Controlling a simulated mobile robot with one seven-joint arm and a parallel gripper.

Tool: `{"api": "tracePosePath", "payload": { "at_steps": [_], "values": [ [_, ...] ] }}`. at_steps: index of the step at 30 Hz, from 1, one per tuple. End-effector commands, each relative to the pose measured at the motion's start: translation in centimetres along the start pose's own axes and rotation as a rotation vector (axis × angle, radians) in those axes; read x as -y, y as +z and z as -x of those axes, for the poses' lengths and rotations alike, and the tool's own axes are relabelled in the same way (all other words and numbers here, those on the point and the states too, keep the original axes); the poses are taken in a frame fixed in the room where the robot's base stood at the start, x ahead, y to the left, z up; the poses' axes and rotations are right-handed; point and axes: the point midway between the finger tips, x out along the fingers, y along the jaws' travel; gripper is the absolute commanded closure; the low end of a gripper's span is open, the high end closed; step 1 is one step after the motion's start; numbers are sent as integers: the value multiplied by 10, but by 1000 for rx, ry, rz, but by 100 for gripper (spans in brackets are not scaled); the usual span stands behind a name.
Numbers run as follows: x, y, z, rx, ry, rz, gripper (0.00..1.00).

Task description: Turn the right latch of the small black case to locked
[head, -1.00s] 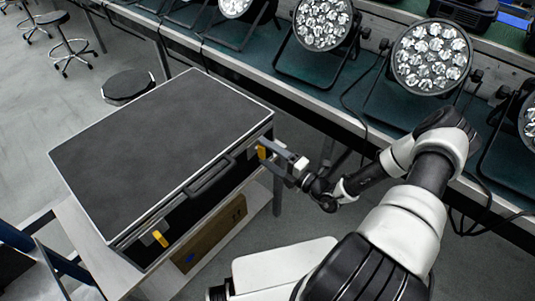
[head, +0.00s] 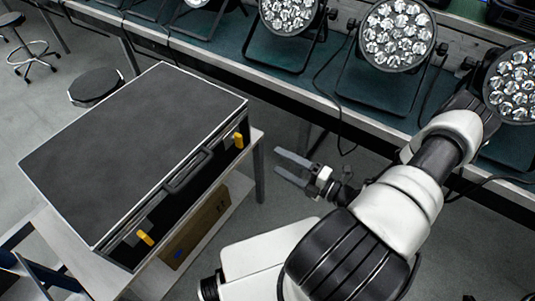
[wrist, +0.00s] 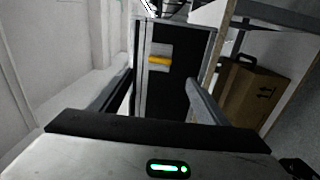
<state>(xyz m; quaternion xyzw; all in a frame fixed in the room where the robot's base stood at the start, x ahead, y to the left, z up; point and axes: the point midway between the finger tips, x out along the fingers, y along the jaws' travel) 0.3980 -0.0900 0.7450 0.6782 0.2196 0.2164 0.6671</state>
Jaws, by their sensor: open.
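The black case (head: 130,150) lies closed on a pale table, its handle side facing me. Its right latch (head: 239,140) is a yellow bar that looks upright in the head view. In the wrist view the same latch (wrist: 160,61) lies level in the picture, at right angles to the lid edge. The left latch (head: 145,238) is yellow too and looks more slanted. My gripper (head: 290,168) is open and empty, to the right of the right latch and apart from it. In the wrist view the latch shows between and beyond the two fingers.
A cardboard box (wrist: 252,95) stands below the case, on a lower shelf. A long bench (head: 390,105) with several par cans runs behind my arm. A black-topped stool (head: 96,87) stands behind the case. Free space lies between gripper and case.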

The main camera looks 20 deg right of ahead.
Motion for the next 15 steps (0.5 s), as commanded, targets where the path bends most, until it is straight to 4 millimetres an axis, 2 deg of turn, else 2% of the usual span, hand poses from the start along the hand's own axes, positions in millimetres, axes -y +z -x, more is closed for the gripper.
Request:
{"api": "tracePosePath", "payload": {
  "at_steps": [1, 6, 15],
  "values": [
    [0, 1, 8, 2, -2, 0, 31],
    [0, 0, 22, 1, -1, -1, 31],
    [0, 0, 24, 0, -1, -1, 31]
  ]
}}
